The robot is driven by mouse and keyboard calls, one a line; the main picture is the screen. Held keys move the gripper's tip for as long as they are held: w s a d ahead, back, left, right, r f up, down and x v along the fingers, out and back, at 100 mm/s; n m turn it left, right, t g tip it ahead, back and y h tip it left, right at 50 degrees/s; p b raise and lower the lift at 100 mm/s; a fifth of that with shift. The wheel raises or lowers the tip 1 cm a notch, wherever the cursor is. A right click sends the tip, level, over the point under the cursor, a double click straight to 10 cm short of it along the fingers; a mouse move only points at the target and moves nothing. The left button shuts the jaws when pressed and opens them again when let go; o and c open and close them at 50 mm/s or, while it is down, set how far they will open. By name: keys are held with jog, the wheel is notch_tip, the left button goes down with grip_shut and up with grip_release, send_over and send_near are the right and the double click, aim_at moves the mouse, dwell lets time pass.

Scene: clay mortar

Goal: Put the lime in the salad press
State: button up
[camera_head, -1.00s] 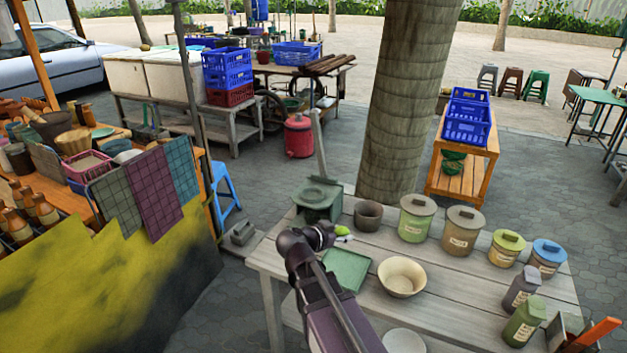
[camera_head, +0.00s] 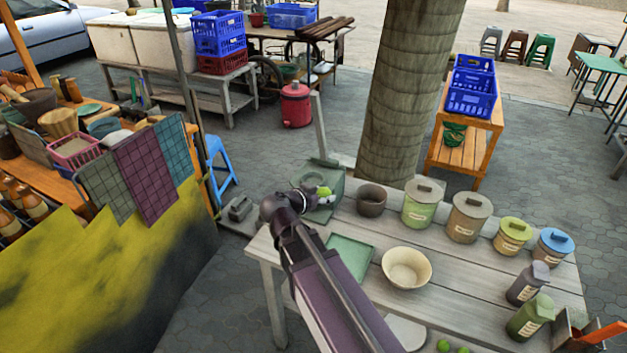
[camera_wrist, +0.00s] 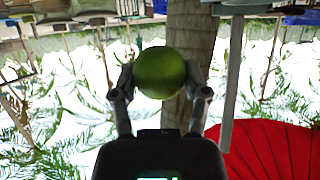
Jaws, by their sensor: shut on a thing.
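The lime (camera_head: 324,192) is a green fruit held at the tip of my gripper (camera_head: 315,195) in the head view. In the wrist view the lime (camera_wrist: 160,73) sits between the two fingers of my gripper (camera_wrist: 160,80), which are shut on it from both sides. The salad press (camera_head: 320,214) is a grey-green body at the far left corner of the wooden table. Its lever (camera_head: 319,125) stands almost upright. The gripper and lime appear over the press and hide part of it. I cannot tell their exact height above it.
On the wooden table (camera_head: 451,260) stand a dark bowl (camera_head: 371,201), a cream bowl (camera_head: 406,270), a green tray (camera_head: 350,258) and several lidded jars (camera_head: 467,216). More limes (camera_head: 444,346) lie at the front edge. A tree trunk (camera_head: 408,90) rises behind the table.

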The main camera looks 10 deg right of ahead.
jog(key=b, duration=0.1)
send_over(312, 182)
jog(key=s, duration=0.1)
jog(key=shift+s+f, duration=0.1)
jog(key=shift+f, duration=0.6)
jog(key=shift+w, duration=0.4)
jog(key=shift+w+f+b, duration=0.25)
jog(key=shift+f+b, duration=0.45)
jog(key=shift+b, duration=0.15)
jog(key=shift+f+b, duration=1.1)
jog(key=shift+b, duration=0.05)
jog(key=shift+f, duration=0.2)
jog(key=o, duration=1.1)
jog(key=shift+o, duration=0.2)
jog(key=shift+r, duration=0.15)
